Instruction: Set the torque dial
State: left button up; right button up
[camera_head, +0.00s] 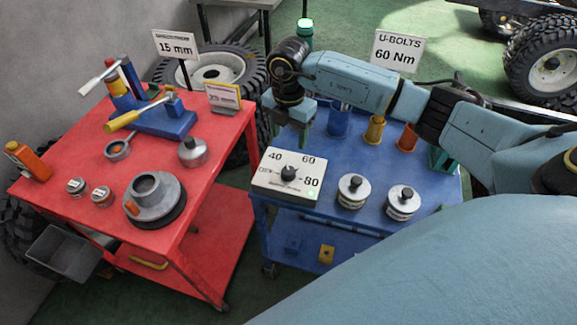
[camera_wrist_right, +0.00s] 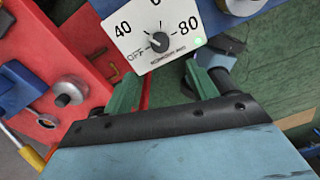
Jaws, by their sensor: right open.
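The white dial panel (camera_head: 266,182) lies on the front left corner of the blue cart, marked OFF, 40, 60 and 80. Its dark round knob (camera_head: 289,172) shows closer in the wrist view (camera_wrist_right: 159,42); I cannot tell its exact setting. A small green light glows near the 80. A sign (camera_head: 397,51) reads "U-BOLTS 60 Nm". My right gripper (camera_head: 291,126) is open and empty, behind and above the panel, apart from the knob. Its green fingers show spread in the wrist view (camera_wrist_right: 163,78). My left gripper is not in view.
The blue cart (camera_head: 330,215) also holds two silver weights (camera_head: 353,191) and several coloured cups (camera_head: 374,130) beneath my right arm. The red cart (camera_head: 75,148) on the left holds a blue fixture (camera_head: 165,122) and a grey flanged part (camera_head: 155,197). A gap separates the carts.

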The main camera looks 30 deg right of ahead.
aim_at(289, 170)
notch_tip(289, 170, down, 13)
jog(key=shift+a+r, duration=0.1)
dwell(0.4)
jog(key=c, duration=1)
